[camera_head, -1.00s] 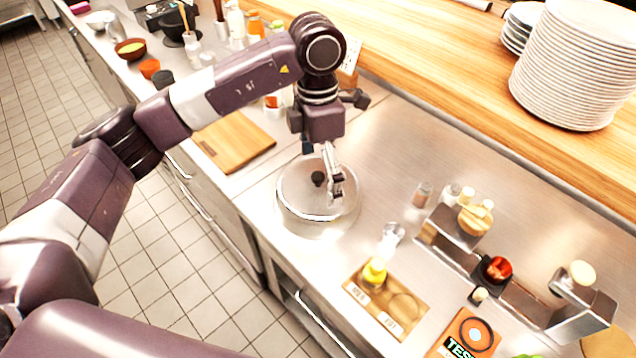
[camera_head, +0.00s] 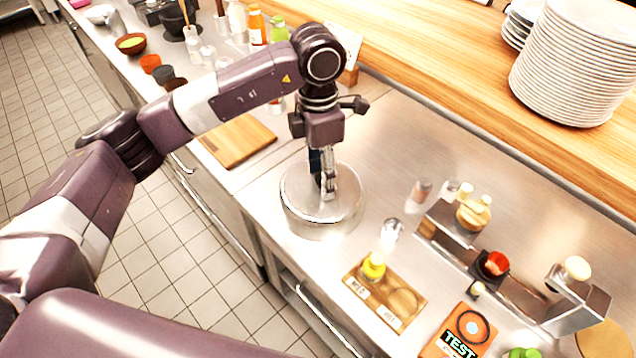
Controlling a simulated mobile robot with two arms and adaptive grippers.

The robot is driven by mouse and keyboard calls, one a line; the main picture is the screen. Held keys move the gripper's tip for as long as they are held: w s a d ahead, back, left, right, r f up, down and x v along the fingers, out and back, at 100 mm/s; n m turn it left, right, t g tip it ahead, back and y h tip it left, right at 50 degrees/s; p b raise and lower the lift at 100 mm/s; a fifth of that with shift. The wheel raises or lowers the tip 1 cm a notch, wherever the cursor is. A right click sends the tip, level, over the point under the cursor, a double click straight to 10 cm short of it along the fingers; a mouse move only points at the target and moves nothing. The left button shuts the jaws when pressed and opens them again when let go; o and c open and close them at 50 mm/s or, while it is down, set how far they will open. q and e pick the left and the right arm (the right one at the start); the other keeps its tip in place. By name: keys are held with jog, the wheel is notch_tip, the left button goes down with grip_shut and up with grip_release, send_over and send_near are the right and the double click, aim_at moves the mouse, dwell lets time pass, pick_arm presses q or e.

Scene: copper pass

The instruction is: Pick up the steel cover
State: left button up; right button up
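The steel cover (camera_head: 299,205) is a round, shiny lid with a dark knob, sitting on the steel counter right of the wooden board. My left gripper (camera_head: 327,190) points down over the middle of the cover, with its fingers at the knob. The fingers and wrist hide most of the knob, so I cannot tell whether they are closed on it. My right gripper is not in view.
A wooden board (camera_head: 238,140) lies left of the cover. A small wooden tray (camera_head: 385,290) with a yellow-topped bottle, a condiment rack (camera_head: 450,222) and an orange card (camera_head: 461,332) stand to the right. Stacked plates (camera_head: 570,70) sit on the wooden shelf.

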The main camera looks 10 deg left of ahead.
pick_arm(q)
jog(key=shift+s+f, duration=0.45)
jog(key=shift+f, duration=0.05)
jog(key=c, duration=0.8)
jog(key=shift+s+d+r, duration=0.1)
grip_shut()
jog(key=shift+r, duration=0.1)
